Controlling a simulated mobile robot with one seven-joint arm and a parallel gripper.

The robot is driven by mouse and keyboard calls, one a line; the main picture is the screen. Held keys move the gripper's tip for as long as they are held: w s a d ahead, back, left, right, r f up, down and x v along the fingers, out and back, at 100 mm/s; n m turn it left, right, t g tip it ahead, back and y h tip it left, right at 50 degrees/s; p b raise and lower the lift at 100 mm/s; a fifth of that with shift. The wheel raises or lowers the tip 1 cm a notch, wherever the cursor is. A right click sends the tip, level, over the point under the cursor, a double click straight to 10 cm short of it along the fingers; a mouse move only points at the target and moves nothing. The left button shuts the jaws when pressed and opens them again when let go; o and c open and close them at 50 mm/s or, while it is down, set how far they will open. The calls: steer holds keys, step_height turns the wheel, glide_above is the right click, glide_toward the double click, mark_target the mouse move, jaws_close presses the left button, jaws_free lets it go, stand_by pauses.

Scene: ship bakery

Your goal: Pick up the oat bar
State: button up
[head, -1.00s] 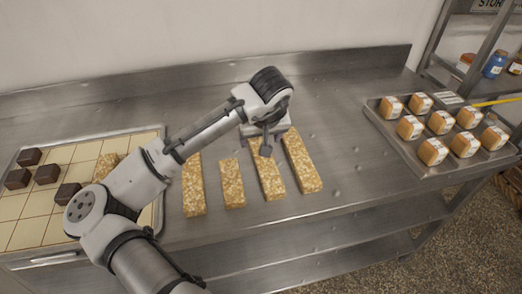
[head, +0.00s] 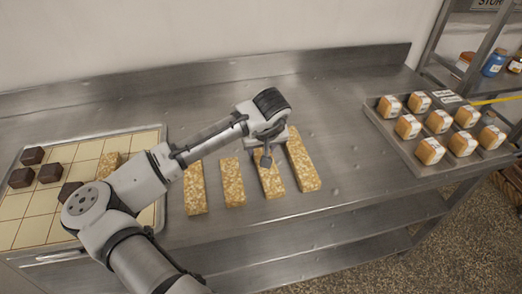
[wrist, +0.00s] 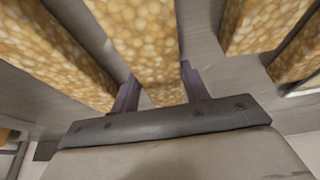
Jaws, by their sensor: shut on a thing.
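Several oat bars lie side by side on the steel counter. In the head view they are the far-left bar (head: 195,190), a shorter bar (head: 232,183), a third bar (head: 271,180) and the right-hand bar (head: 305,165). My gripper (head: 266,160) is over the third bar, pointing down. In the wrist view my gripper (wrist: 160,92) has one finger on each side of this oat bar (wrist: 145,35) and is shut on it. Neighbouring bars lie close on both sides. I cannot tell whether the held bar is clear of the counter.
A tray with a cream grid (head: 30,208) at left holds several dark brown blocks (head: 50,172) and an oat piece (head: 107,165). A metal tray (head: 400,150) at right holds several wrapped packs (head: 430,151). The counter (head: 345,125) is bare between bars and right tray.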

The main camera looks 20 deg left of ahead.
steer(key=shift+c, duration=0.9)
steer(key=shift+r, duration=0.1)
